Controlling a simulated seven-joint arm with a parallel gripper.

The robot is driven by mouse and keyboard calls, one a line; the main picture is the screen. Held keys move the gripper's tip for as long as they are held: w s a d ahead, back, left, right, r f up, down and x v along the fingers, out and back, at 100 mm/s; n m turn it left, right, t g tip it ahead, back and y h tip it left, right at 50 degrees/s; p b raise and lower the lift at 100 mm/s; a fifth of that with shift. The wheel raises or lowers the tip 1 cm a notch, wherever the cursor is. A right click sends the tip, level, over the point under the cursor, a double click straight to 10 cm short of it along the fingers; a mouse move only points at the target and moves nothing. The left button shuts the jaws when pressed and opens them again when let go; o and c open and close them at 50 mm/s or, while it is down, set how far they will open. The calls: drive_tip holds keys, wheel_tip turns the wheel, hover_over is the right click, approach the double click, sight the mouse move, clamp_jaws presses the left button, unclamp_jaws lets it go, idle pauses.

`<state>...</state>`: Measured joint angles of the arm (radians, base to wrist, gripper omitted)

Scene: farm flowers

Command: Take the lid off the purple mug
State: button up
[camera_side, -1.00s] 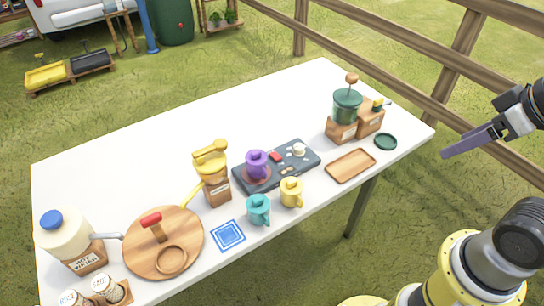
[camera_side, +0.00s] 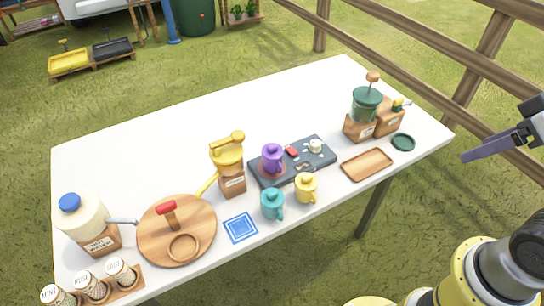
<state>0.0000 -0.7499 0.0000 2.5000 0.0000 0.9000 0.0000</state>
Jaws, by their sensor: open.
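The purple mug (camera_side: 272,161) stands upright at the left end of a dark grey board (camera_side: 320,152) on the white table. Its purple lid (camera_side: 271,149) sits on top, with a small knob. My gripper (camera_side: 487,149) is at the right edge of the view, off the table's right side and far from the mug. Its long purple-grey finger points left; the two fingers overlap from this angle. Nothing shows held in it.
A teal mug (camera_side: 272,204) and a yellow mug (camera_side: 306,188) stand just in front of the board. A yellow grinder (camera_side: 229,165) stands to its left. A wooden tray (camera_side: 367,165) and a green grinder (camera_side: 365,104) are to the right. The table's back middle is clear.

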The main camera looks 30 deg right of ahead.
drive_tip(key=o, duration=0.4)
drive_tip(key=shift+o, duration=0.2)
